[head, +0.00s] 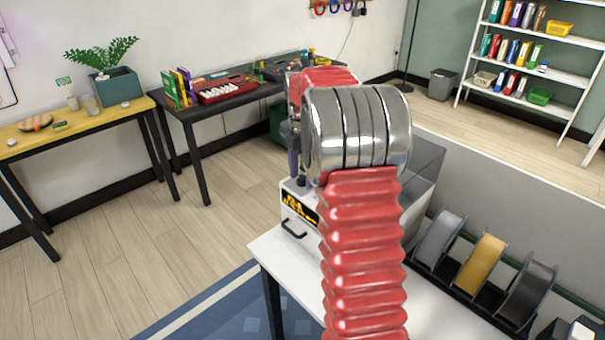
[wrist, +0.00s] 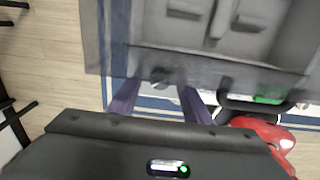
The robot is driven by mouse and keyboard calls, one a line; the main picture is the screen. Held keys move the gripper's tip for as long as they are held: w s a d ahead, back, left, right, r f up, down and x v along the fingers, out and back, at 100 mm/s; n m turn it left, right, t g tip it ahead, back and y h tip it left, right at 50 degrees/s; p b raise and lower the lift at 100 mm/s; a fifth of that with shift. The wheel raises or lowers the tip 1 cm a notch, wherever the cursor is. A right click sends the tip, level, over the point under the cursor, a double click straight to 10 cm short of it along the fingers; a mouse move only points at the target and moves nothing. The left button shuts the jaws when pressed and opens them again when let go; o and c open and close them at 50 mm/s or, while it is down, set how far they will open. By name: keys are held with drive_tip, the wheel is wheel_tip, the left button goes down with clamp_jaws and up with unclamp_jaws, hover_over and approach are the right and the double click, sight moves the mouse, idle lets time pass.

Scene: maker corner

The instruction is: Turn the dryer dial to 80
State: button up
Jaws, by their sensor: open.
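The dryer is a pale box with a grey see-through lid (head: 427,165) on a white table, mostly hidden behind my arm in the head view. Its front carries a black panel with yellow marks (head: 300,208), too small to read, and a dark handle (head: 293,229). In the wrist view, the grey lid and body (wrist: 225,62) fill the top. A small dark round part, possibly the dial (wrist: 160,76), shows at its near edge; its setting cannot be read. My gripper (wrist: 160,92) is open, its purple fingers apart on either side below that part. I cannot tell whether they touch it.
Filament spools (head: 481,262) stand in a row right of my arm on the white table (head: 270,250). A grey partition (head: 510,185) runs behind them. A black table (head: 185,112) with a red case stands at the back left. The wooden floor at left is clear.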

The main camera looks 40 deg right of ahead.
drive_tip(key=shift+f, duration=0.1)
drive_tip(key=c, duration=0.9)
drive_tip(key=shift+d, duration=0.15)
drive_tip(key=shift+c, duration=0.6)
